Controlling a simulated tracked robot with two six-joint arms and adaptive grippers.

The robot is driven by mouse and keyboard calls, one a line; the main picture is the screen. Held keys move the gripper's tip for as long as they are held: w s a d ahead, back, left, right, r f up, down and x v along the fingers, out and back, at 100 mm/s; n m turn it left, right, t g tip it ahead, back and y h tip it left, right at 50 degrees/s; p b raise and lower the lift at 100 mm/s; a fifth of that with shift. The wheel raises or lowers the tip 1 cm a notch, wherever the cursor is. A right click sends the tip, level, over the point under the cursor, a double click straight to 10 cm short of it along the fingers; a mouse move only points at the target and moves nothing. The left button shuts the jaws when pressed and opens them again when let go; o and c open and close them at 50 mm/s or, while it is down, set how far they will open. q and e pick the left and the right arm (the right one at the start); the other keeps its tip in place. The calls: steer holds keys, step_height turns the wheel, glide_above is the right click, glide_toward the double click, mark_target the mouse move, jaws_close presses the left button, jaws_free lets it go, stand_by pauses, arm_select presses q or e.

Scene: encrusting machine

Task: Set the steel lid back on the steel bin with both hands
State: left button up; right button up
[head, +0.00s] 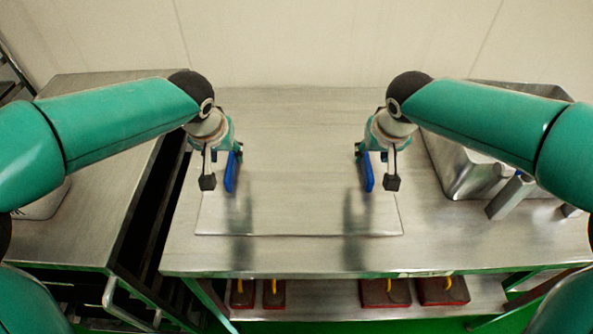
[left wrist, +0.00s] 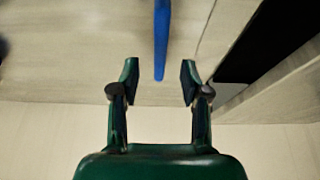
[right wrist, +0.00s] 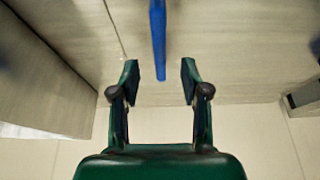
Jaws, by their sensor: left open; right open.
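The steel lid (head: 300,215) is a wide flat plate lying level in the middle of the table, with a blue upright handle near each side. My left gripper (head: 220,168) is open at the left blue handle (head: 231,176). In the left wrist view the end of that handle (left wrist: 161,45) shows between the spread fingertips. My right gripper (head: 378,168) is open at the right blue handle (head: 367,176), which also shows between the fingertips in the right wrist view (right wrist: 158,40). A steel bin (head: 450,172) stands at the right, partly hidden by my right arm.
Metal blocks (head: 511,196) stand beside the bin on the right of the table (head: 300,257). A second steel table (head: 90,225) is at the left across a dark gap. A lower shelf holds several dark red items (head: 385,293) with yellow handles. A wall closes the back.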

mark_target(230, 161)
arm_select(q)
steer(key=x, duration=0.6)
steer(key=shift+w+f, duration=0.1)
steer(key=shift+f, duration=0.15)
arm_select(e)
steer(key=x, duration=0.6)
steer(key=shift+w+f, duration=0.15)
steer(key=shift+f, duration=0.1)
arm_select(q)
steer(key=shift+c, duration=0.3)
arm_select(e)
steer(key=shift+c, duration=0.3)
arm_select(q)
jaws_close()
arm_select(e)
jaws_close()
